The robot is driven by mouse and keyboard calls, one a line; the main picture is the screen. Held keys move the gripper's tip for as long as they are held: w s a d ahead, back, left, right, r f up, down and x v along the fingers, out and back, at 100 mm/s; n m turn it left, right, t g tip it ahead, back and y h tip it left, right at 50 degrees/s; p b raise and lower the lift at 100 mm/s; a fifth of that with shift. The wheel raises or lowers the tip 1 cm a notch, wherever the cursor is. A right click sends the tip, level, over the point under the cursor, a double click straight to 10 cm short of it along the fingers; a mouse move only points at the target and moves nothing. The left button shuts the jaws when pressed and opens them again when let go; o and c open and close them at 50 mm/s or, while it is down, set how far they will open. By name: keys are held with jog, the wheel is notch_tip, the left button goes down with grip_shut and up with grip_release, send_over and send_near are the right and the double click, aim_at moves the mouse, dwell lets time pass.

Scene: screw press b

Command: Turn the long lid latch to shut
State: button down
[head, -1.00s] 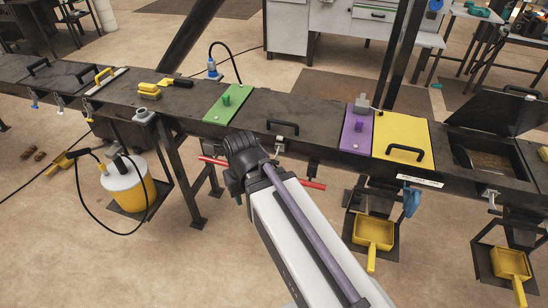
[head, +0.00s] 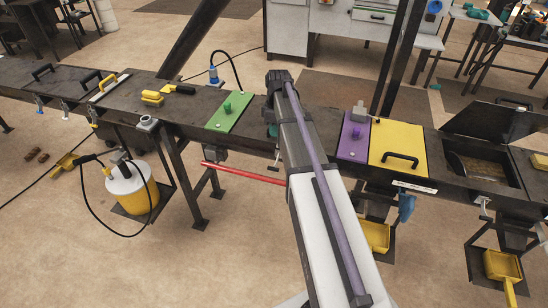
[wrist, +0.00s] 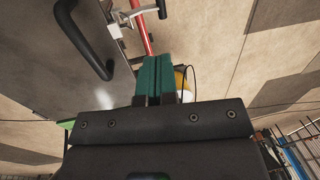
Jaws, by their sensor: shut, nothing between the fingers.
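The long dark lid (head: 318,120) lies between the green and purple panels, with my arm across it in the head view. In the wrist view the lid (wrist: 40,70) fills the left side, with its black handle (wrist: 88,42) at upper left. A pale metal latch (wrist: 128,18) with a lever sits at the lid's edge, at the top of the wrist view. My gripper's green fingers (wrist: 154,66) are shut and empty, a little below the latch in the picture and apart from it. In the head view my arm hides most of the gripper and the latch.
A red bar (head: 243,173) runs below the bench's front edge and passes near the latch. The green panel (head: 232,110) with its knob is left of the lid; purple (head: 353,138) and yellow (head: 398,140) panels are right. A yellow-based container (head: 130,190) stands below left.

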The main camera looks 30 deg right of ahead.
aim_at(273, 168)
jog(key=f+b, duration=0.4)
jog(key=s+a+f+b, duration=0.1)
jog(key=f+b, duration=0.8)
jog(key=f, duration=0.1)
jog(key=shift+s+a+b, duration=0.2)
jog(key=shift+a+b, duration=0.1)
jog(key=shift+b, duration=0.1)
jog(key=shift+r, duration=0.1)
jog(key=shift+s, duration=0.1)
